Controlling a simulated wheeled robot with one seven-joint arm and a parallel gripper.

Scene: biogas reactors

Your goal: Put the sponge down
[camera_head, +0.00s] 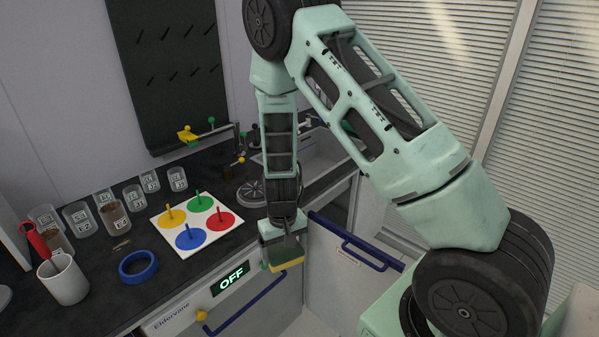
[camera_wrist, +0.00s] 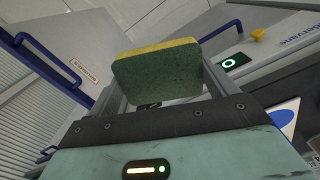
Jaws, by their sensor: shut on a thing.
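My gripper (camera_head: 283,245) is shut on the sponge (camera_head: 287,259), a block with a green face and a yellow layer. In the head view, the gripper points down and holds the sponge in front of the counter's front edge, near the OFF display. In the wrist view, the sponge (camera_wrist: 158,76) sits between the two fingers of my gripper (camera_wrist: 160,85), green face toward the camera and yellow layer along its upper edge. It looks clear of any surface.
The dark counter (camera_head: 115,282) carries a white board with coloured discs (camera_head: 197,223), a blue ring (camera_head: 138,266), a white mug (camera_head: 64,279) and several labelled jars (camera_head: 115,216). A sink (camera_head: 310,150) lies behind my arm. A door with a blue handle (camera_head: 355,243) stands open at right.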

